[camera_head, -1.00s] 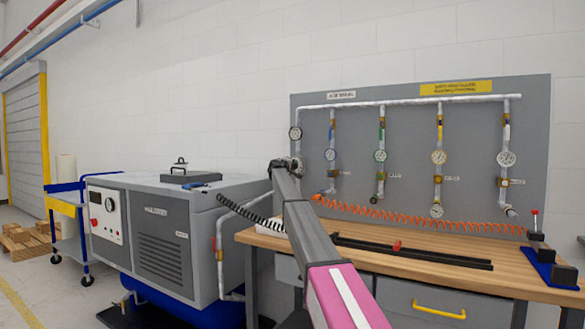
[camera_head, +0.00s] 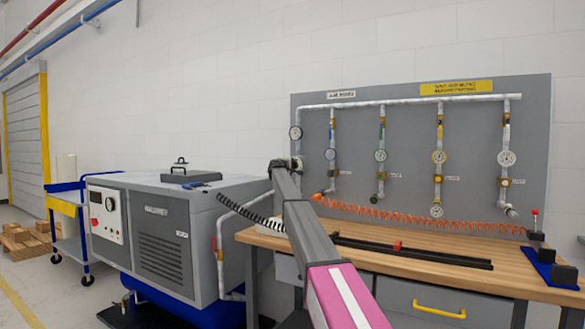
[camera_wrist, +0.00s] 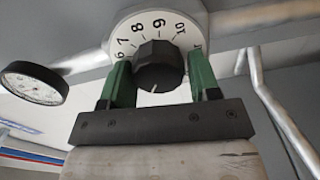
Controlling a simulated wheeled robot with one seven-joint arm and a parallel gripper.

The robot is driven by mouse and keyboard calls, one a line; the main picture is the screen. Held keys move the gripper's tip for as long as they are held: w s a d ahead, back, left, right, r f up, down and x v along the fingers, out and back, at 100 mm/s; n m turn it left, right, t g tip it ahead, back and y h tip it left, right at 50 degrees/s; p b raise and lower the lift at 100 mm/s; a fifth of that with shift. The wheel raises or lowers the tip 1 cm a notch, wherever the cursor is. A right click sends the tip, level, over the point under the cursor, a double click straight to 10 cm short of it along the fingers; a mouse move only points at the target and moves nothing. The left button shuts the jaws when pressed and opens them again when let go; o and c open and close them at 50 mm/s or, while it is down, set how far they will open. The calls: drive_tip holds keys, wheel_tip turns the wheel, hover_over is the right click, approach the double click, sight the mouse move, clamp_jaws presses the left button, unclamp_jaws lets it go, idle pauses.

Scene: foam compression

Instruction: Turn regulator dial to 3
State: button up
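The regulator dial is a white numbered disc (camera_wrist: 128,32) with a black round knob (camera_wrist: 158,66) in the wrist view. The numbers 6 to 10 and a 1 show around its upper rim; the lower numbers are hidden. A short white mark on the knob points down, toward my gripper. My gripper (camera_wrist: 160,82) has one green finger on each side of the knob, and both appear to press against it. In the head view my gripper (camera_head: 283,164) is at the left edge of the grey panel, where the arm hides most of the dial.
A round gauge (camera_wrist: 32,84) is left of the dial; it also shows in the head view (camera_head: 295,132). Pipes run close by. The grey panel (camera_head: 405,140) holds several gauges above a wooden bench (camera_head: 500,262) with an orange hose (camera_head: 400,216). A grey compressor (camera_head: 165,245) stands left.

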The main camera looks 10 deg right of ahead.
drive_tip(key=shift+o, duration=0.9)
drive_tip(key=shift+s+a, duration=0.1)
drive_tip(key=shift+s, duration=0.05)
drive_tip(key=v, duration=1)
drive_tip(key=shift+s+a, duration=0.15)
drive_tip(key=shift+s, duration=0.05)
